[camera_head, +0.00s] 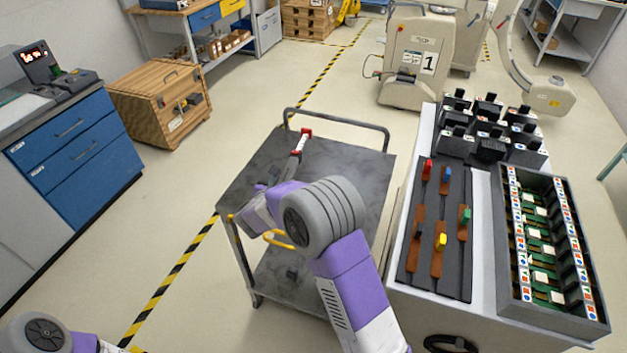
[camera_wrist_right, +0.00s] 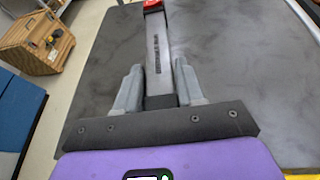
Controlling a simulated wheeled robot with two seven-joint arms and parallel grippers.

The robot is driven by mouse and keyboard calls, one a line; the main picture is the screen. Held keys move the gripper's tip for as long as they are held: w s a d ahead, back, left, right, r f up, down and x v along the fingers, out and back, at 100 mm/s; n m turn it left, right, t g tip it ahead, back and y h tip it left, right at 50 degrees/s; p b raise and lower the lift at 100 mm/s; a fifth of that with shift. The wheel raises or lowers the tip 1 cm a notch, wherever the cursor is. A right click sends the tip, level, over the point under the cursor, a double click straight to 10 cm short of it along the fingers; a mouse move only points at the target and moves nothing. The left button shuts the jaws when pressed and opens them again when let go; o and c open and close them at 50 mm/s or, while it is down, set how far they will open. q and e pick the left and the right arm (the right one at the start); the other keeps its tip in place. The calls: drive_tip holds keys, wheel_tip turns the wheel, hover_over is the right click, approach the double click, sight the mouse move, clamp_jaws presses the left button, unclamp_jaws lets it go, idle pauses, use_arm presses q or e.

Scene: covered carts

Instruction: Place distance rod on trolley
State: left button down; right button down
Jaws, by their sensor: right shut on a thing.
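The distance rod (camera_head: 301,143) is a grey bar with a red end. It also shows in the right wrist view (camera_wrist_right: 158,50), pointing away from me with its red end (camera_wrist_right: 152,5) farthest. My right gripper (camera_head: 276,180) is shut on the near part of the rod; its two grey fingers (camera_wrist_right: 158,88) press either side of it. The trolley (camera_head: 343,162) is a dark grey two-shelf cart with a tube handle. The rod is over its top shelf; I cannot tell whether it touches the surface. Only part of my left arm shows at bottom left; its gripper is out of view.
A white bench (camera_head: 426,130) right of the trolley carries black blocks (camera_head: 490,150), a board with coloured pieces (camera_head: 412,262) and a grey bin of parts (camera_head: 552,312). A wooden crate (camera_head: 160,98) and blue drawers (camera_head: 82,150) stand left. The trolley top around the rod looks clear.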

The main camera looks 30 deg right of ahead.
drive_tip(key=shift+m+g+h, duration=0.5)
drive_tip(key=shift+m, duration=0.1)
drive_tip(key=f+b, duration=0.1)
drive_tip(key=f, duration=0.1)
drive_tip(key=a+f+b, duration=0.1)
drive_tip(key=f, duration=0.1)
drive_tip(key=w+f+b, duration=0.1)
drive_tip(key=f, duration=0.1)
drive_tip(key=shift+w+a+f+b, duration=0.1)
drive_tip(key=shift+a+f+b, duration=0.05)
drive_tip(key=shift+f+b, duration=0.15)
drive_tip(key=shift+r, duration=0.1)
drive_tip(key=c, duration=0.7)
unclamp_jaws()
drive_tip(key=p+v, duration=0.2)
drive_tip(key=v, duration=0.8)
drive_tip(key=shift+s+a+r, duration=0.2)
drive_tip(key=shift+s+a+r+p, duration=0.2)
drive_tip(key=shift+s+a+p, duration=0.1)
drive_tip(key=shift+s+a, duration=0.2)
